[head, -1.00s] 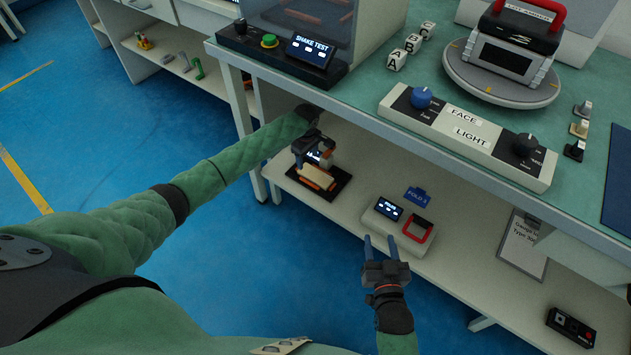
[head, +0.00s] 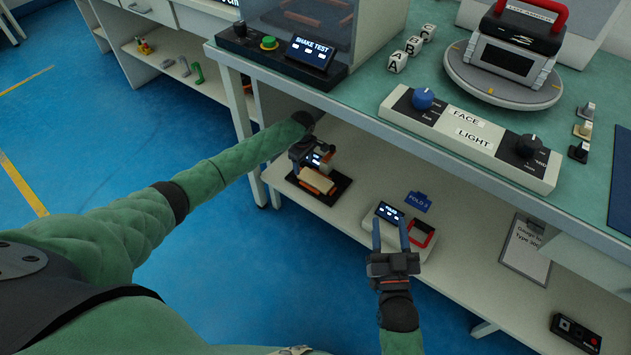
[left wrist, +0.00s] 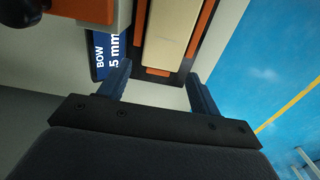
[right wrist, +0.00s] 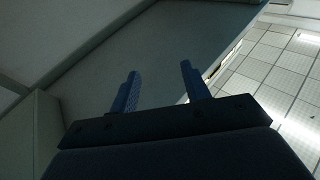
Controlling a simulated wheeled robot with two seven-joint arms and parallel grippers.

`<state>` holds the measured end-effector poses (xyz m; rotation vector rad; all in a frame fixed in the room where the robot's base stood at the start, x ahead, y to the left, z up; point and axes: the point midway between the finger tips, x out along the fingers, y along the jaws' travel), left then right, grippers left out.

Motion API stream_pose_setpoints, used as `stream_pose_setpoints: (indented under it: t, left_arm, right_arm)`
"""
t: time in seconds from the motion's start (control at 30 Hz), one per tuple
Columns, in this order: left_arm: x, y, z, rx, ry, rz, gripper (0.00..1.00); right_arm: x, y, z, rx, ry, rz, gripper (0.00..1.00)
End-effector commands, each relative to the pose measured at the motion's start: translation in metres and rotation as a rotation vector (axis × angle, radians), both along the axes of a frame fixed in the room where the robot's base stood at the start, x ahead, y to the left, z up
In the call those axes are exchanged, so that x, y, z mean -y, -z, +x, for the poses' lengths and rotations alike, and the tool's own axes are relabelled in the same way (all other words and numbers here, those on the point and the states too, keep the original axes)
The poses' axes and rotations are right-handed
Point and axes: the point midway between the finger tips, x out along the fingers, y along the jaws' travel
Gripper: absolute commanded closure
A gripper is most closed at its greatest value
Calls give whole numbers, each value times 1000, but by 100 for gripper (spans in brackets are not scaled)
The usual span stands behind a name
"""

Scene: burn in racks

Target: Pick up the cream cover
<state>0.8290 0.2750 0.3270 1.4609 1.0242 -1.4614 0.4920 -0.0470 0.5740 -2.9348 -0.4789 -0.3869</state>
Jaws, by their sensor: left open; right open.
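The cream cover (head: 315,181) lies on an orange-railed black fixture on the lower shelf. In the left wrist view the cream cover (left wrist: 172,35) is a long flat piece between orange rails, just beyond my fingers. My left gripper (left wrist: 157,85) is open and empty, with its fingers pointing toward the cover and apart from it. In the head view my left gripper (head: 306,158) is at the fixture, partly hidden. My right gripper (head: 390,232) is open and empty in front of the lower shelf. The right wrist view shows its two fingers (right wrist: 158,85) apart with nothing between them.
The fixture's display (left wrist: 109,50) reads "BOW 5 mm". A white device with a red frame (head: 421,235) and a blue FOLD tag (head: 418,202) sit to the right on the shelf. The table edge (head: 400,142) overhangs the shelf. A clipboard (head: 526,248) is further right.

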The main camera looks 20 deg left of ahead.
Motion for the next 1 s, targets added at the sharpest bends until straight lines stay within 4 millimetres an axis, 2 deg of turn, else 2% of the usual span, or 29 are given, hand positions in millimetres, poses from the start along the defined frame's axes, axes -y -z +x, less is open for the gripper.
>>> stream_pose_setpoints:
  t: [0.6, 0.8, 1.0]
  left_arm:
    - [-2, 36, -2, 0, -1, 0, 36]
    - [-2, 42, -2, 0, 0, 0, 36]
    - [-1, 43, -2, 0, 0, 0, 36]
  right_arm:
    - [10, -106, -15, 339, 21, 82, 53]
    - [12, -125, -22, 403, 24, 99, 53]
    - [12, -128, -23, 412, 25, 101, 53]
